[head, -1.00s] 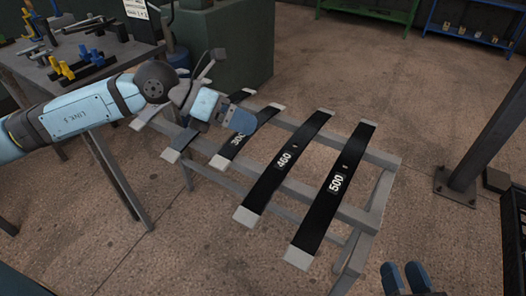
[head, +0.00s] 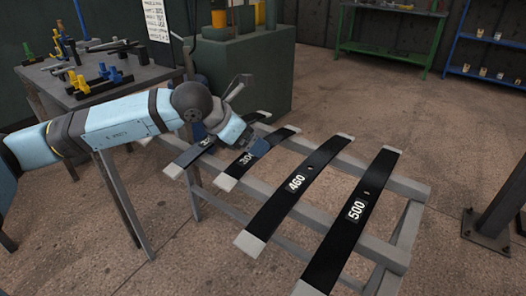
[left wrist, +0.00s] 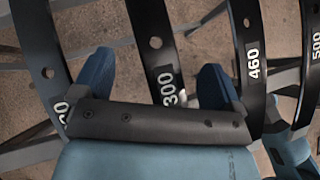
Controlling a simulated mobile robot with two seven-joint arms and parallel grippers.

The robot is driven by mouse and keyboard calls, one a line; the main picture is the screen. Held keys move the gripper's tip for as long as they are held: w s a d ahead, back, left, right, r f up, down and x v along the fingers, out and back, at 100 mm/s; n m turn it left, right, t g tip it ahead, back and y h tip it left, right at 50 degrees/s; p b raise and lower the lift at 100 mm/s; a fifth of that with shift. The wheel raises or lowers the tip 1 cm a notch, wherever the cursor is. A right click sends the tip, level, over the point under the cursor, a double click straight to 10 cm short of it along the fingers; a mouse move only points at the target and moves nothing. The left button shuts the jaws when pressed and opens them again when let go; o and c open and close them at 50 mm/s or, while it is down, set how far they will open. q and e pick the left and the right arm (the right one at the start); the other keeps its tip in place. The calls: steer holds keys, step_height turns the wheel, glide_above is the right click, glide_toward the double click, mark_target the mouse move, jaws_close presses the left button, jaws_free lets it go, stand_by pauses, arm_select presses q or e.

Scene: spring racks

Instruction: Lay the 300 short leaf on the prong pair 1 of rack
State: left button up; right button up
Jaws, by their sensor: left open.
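A black leaf marked 300 (head: 278,137) with pale ends lies on a grey metal stand (head: 378,250). My left gripper (head: 258,147) is over this leaf near its label. In the left wrist view its two blue fingers are apart, and the 300 leaf (left wrist: 152,35) runs between them, with no finger visibly touching it. Another black leaf (head: 190,155) lies to its left, its label partly hidden by my arm and its number cut off in the wrist view. I cannot make out the rack's prong pair 1. My right gripper is not identifiable in view.
Leaves marked 460 (head: 283,204) and 500 (head: 345,226) lie to the right on the same stand. A bench (head: 150,75) with coloured tools stands behind my left arm. A dark green cabinet (head: 262,75) is beyond the stand. A grey post (head: 497,190) stands right.

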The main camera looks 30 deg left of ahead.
arm_select(q)
steer(key=b+x, duration=0.1)
steer(key=x, duration=0.4)
steer(key=shift+b, duration=0.4)
arm_select(e)
step_height(320, 180, down, 3)
steer(key=shift+r+g, duration=0.1)
steer(key=shift+g, duration=0.5)
arm_select(q)
steer(key=shift+s+f, duration=0.1)
steer(key=shift+s, duration=0.05)
jaws_close()
arm_select(e)
steer(key=shift+s, duration=0.1)
